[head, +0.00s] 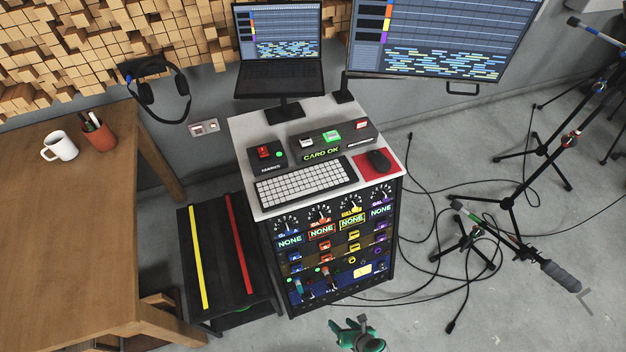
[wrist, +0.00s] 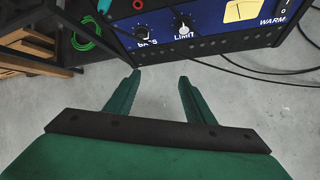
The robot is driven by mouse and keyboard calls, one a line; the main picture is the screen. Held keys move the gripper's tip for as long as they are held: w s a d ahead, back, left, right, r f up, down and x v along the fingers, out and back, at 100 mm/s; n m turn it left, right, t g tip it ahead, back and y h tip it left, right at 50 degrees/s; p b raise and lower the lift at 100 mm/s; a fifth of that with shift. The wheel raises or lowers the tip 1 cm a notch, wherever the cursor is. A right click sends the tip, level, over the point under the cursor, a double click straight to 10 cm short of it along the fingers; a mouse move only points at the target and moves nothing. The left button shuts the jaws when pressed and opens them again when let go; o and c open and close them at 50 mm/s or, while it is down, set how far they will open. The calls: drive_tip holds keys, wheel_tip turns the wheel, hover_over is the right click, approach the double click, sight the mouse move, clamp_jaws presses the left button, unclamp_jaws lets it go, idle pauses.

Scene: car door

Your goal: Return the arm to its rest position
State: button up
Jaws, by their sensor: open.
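My green gripper (head: 358,338) is at the bottom edge of the head view, below the front of the rack cabinet (head: 340,250). Only part of it shows there. In the wrist view my gripper (wrist: 158,80) has its two green fingers apart, with bare concrete floor between them. It is empty and touches nothing that I can see. The blue bottom panel of the cabinet (wrist: 205,22), with the BASS and LIMIT knobs, is ahead of the fingers. The rest of my arm is out of view.
A wooden desk (head: 70,230) with a mug and pen cup stands left. A low black bench (head: 222,262) with yellow and red strips is beside the cabinet. Cables (head: 420,240) and microphone stands (head: 510,200) lie or stand right.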

drive_tip(key=s+a+r+m+t, duration=0.1)
drive_tip(key=a+r+m+t, duration=0.3)
drive_tip(key=r, duration=0.5)
drive_tip(key=s+a+r+m+t, duration=0.1)
drive_tip(key=a+r+m+t, duration=0.15)
drive_tip(key=r+m, duration=0.5)
drive_tip(key=s+a+r+m+t, duration=0.1)
drive_tip(key=a+r+m+t, duration=0.2)
drive_tip(key=r, duration=0.7)
drive_tip(key=s+r+m+h, duration=0.2)
drive_tip(key=s+r+m, duration=0.2)
drive_tip(key=r+m, duration=0.7)
drive_tip(key=s+a+r+m+h, duration=0.1)
drive_tip(key=s+r+m, duration=0.4)
drive_tip(key=r+m, duration=0.6)
drive_tip(key=shift+s+a+r+h, duration=0.15)
drive_tip(key=shift+a+r+h, duration=0.1)
drive_tip(key=shift+h, duration=0.25)
